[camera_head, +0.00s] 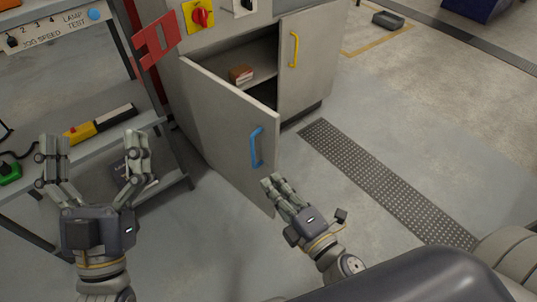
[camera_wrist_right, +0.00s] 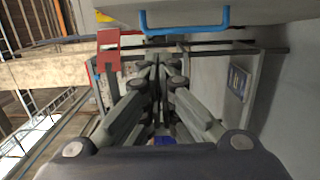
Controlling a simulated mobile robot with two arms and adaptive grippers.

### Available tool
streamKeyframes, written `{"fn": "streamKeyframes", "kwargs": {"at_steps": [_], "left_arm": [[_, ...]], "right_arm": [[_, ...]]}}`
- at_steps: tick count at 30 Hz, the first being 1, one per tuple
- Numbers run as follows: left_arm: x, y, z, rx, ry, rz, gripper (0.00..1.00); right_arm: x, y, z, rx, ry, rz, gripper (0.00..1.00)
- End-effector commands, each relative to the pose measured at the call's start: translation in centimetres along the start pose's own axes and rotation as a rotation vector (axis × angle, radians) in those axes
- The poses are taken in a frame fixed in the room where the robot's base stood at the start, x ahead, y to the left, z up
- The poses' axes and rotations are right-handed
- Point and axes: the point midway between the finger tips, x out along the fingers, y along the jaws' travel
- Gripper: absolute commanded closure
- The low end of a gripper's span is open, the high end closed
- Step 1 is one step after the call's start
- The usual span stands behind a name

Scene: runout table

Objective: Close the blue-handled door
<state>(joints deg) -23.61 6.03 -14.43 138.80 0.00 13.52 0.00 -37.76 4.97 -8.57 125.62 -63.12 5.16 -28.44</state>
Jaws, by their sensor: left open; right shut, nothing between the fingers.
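The blue-handled door (camera_head: 225,120) is the left door of a grey cabinet and stands open, swung out toward me. Its blue handle (camera_head: 256,147) is near its free edge; the handle also shows at the top of the right wrist view (camera_wrist_right: 185,28). My right gripper (camera_head: 272,181) is shut and empty, just below the handle by the door's lower free corner. I cannot tell whether it touches the door. My left gripper (camera_head: 95,140) is open and empty, to the left of the door, in front of the shelf unit.
The yellow-handled door (camera_head: 308,55) right of the opening looks shut. A small brown box (camera_head: 241,74) lies on the cabinet shelf. A red bracket (camera_head: 155,40) and a shelf unit (camera_head: 80,150) stand left. A perforated floor strip (camera_head: 385,180) runs right, with clear floor around it.

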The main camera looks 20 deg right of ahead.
Motion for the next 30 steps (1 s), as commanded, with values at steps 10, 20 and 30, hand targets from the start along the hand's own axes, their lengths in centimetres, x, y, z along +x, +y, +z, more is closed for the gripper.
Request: {"fn": "streamKeyframes", "kwargs": {"at_steps": [10, 20, 30], "left_arm": [[-0.4, -0.6, 4.3, 0.010, -0.234, -0.010, 0.09], [-0.8, -0.7, 5.5, 0.012, -0.287, -0.013, 0.09], [-0.6, -0.6, 5.0, 0.011, -0.261, -0.011, 0.09]], "right_arm": [[5.5, 0.2, 0.0, -0.003, 0.002, 0.002, 1.00], [8.1, -0.1, 2.6, -0.003, 0.000, -0.001, 1.00], [8.4, -0.1, 3.9, 0.002, 0.000, -0.001, 1.00]]}}
